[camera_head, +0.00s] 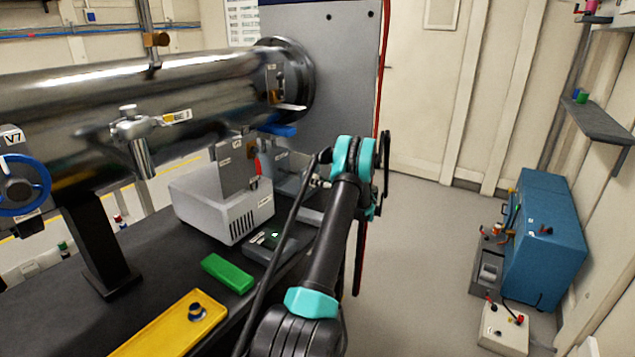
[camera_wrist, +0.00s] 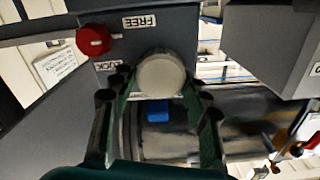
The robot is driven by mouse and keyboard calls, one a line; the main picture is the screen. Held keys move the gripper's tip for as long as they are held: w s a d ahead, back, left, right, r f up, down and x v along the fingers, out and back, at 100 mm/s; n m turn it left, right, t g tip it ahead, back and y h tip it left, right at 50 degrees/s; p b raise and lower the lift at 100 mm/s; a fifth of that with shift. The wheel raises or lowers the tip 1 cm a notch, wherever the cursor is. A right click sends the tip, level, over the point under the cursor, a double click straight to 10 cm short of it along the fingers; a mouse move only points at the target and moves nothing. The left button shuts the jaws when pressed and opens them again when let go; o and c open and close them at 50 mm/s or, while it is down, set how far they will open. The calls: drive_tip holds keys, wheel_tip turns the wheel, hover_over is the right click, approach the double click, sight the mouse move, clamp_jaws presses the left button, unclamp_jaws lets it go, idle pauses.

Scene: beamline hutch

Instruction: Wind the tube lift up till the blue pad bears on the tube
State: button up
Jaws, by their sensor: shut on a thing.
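The steel tube (camera_head: 130,90) runs across the upper left of the head view and ends in a flange; it also shows at the lower right of the wrist view (camera_wrist: 245,108). The blue pad (camera_head: 278,130) is under the tube near the flange; it also shows beyond the knob in the wrist view (camera_wrist: 157,111). I cannot tell whether pad and tube touch. My gripper (camera_wrist: 157,82) is shut on a pale round knob (camera_wrist: 162,72), a finger on each side. In the head view my arm hides the gripper and knob.
A red knob (camera_wrist: 93,40) sits beside the pale knob, near labels FREE and LOCK. A grey vented box (camera_head: 215,210), a green block (camera_head: 228,272) and a yellow tray (camera_head: 175,325) are on the dark bench. A blue cabinet (camera_head: 545,240) stands right; the floor between is clear.

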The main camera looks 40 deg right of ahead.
idle(0.3)
drive_tip(key=o, duration=1.1)
drive_tip(key=shift+o, duration=0.2)
drive_tip(key=shift+s, duration=0.1)
drive_tip(key=v, duration=1.1)
drive_tip(key=shift+s+d, duration=0.15)
drive_tip(key=shift+s, duration=0.25)
